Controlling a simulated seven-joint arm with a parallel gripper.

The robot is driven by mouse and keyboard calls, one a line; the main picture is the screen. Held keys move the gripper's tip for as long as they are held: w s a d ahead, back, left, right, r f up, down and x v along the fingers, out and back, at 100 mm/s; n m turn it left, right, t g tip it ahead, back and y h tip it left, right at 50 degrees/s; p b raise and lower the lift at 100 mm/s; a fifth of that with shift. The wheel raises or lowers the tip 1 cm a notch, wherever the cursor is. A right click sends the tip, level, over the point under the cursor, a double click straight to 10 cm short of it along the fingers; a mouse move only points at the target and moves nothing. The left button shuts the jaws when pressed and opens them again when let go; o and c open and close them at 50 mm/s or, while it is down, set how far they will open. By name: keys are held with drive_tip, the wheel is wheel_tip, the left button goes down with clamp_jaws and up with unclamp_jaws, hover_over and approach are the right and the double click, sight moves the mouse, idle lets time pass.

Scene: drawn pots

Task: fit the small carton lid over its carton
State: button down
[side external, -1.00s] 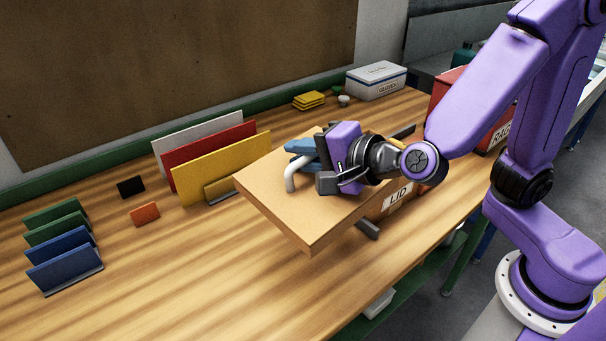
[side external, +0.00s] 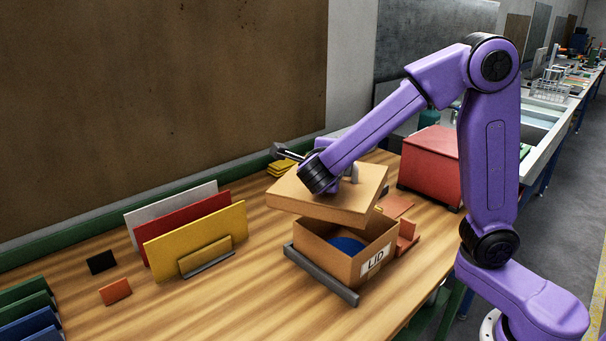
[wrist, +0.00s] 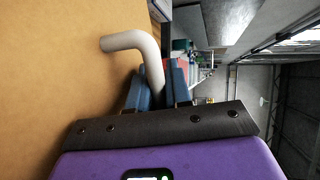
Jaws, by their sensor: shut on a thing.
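The small carton (side external: 338,262), tan with a "LID" label on its near right wall, stands open on the bench, with something blue (side external: 346,245) inside. The tan carton lid (side external: 340,205) is held above it, tilted and offset toward the back. A front gap shows the carton's inside. In the wrist view the lid (wrist: 60,70) fills the left side, and its bent pale handle (wrist: 133,42) runs between the blue fingers of my gripper (wrist: 158,88), which is shut on it. In the side view my arm largely hides the gripper.
A grey rail (side external: 320,275) lies along the carton's left side. Orange pieces (side external: 406,240) lie on its right. A red box (side external: 430,160) stands behind right. Upright yellow (side external: 195,238), red and white panels stand left. Bare bench lies in front.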

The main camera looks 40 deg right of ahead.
drive_tip(key=d+m+g, duration=0.1)
drive_tip(key=s+d+m+g+h, duration=0.1)
drive_tip(key=d+g, duration=0.1)
drive_tip(key=s+d+m+g+h, duration=0.1)
drive_tip(key=m, duration=0.1)
drive_tip(key=shift+d+g, duration=0.4)
drive_tip(key=shift+d+f+m, duration=0.15)
drive_tip(key=shift+f+m, duration=0.15)
drive_tip(key=shift+f, duration=2.25)
drive_tip(key=shift+f, duration=2.9)
drive_tip(key=shift+f, duration=0.6)
drive_tip(key=c, duration=1)
unclamp_jaws()
